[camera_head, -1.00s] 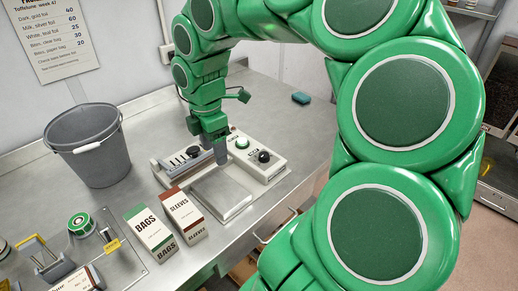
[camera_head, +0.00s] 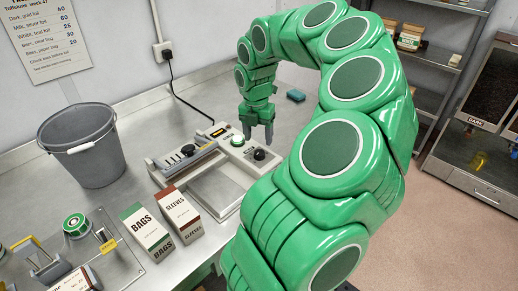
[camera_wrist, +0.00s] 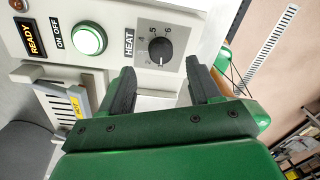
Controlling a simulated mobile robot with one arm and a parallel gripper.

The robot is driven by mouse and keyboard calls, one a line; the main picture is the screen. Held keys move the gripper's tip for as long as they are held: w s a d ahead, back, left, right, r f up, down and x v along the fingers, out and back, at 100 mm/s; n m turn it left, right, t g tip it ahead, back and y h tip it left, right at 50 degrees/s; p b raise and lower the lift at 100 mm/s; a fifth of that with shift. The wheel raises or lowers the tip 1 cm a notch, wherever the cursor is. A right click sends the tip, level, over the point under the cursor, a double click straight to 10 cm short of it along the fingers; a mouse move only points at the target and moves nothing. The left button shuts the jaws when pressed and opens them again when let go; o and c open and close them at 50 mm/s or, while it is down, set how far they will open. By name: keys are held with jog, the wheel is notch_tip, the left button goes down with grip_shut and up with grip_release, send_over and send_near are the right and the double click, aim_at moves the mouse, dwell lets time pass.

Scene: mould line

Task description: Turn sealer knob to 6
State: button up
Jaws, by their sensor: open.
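The sealer (camera_head: 215,190) is a pale machine with a flat plate, a lit green button and a black knob on its control strip. The black knob (camera_wrist: 158,48) is on a grey panel marked HEAT, with 4, 5 and 6 readable around it. A light mark shows toward its lower side, near the low numbers; its exact setting is hard to read. The knob also shows in the head view (camera_head: 260,155). My gripper (camera_head: 258,136) is open and empty above the control strip, close to the knob. In the wrist view its two fingers (camera_wrist: 160,72) lie either side below the knob, apart from it.
The green button (camera_wrist: 89,39), an ON OFF label and a lit READY display (camera_wrist: 31,39) sit beside the knob. A grey bucket (camera_head: 82,145), a BAGS box (camera_head: 149,222) and a SLEEVES box (camera_head: 181,212) stand left of the sealer.

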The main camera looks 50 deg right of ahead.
aim_at(259, 152)
jog(key=shift+s+f, duration=0.15)
jog(key=shift+f, duration=2.65)
jog(key=c, duration=1)
